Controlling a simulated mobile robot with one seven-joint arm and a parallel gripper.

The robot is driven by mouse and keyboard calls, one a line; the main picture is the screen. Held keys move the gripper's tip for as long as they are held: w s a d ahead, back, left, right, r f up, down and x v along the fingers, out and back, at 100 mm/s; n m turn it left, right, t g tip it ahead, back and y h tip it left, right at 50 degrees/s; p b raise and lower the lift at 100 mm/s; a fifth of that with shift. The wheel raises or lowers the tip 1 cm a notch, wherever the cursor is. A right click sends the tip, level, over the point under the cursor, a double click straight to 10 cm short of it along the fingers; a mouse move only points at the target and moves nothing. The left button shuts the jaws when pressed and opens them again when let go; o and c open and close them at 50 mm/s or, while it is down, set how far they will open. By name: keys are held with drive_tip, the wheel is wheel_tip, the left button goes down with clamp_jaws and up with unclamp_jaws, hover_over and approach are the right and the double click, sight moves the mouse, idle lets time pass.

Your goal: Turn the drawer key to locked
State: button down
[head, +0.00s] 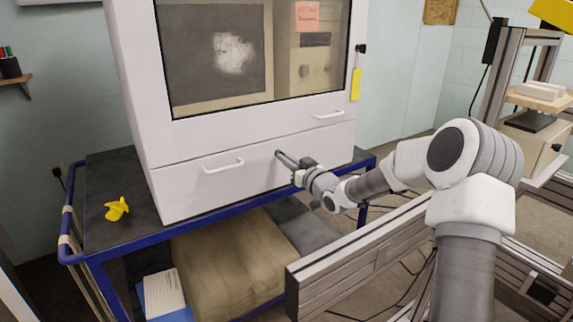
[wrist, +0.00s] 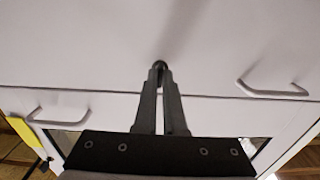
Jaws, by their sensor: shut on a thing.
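The white drawer (head: 185,190) is shut at the bottom of a large white cabinet. Its handle (head: 223,166) is left of my gripper, and the same handle shows at right in the wrist view (wrist: 272,91). My gripper (head: 284,158) reaches the drawer front near its top edge. In the wrist view my gripper's fingers (wrist: 160,75) come together on a small dark round key (wrist: 160,65) at the drawer face. The fingertips cover most of the key, and I cannot tell its turn angle. No lock marking is readable.
A second handle (head: 328,114) sits on the panel above the drawer, under a dark window (head: 255,50). A yellow tag (head: 356,84) hangs at the cabinet's right side. A yellow toy duck (head: 117,208) lies on the blue-edged cart (head: 88,178). A metal frame rail (head: 350,262) runs below my arm.

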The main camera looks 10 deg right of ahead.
drive_tip(key=shift+n, duration=0.3)
drive_tip(key=c, duration=1)
unclamp_jaws()
drive_tip(key=p+v, duration=0.2)
drive_tip(key=v, duration=1)
drive_tip(key=shift+p, duration=0.3)
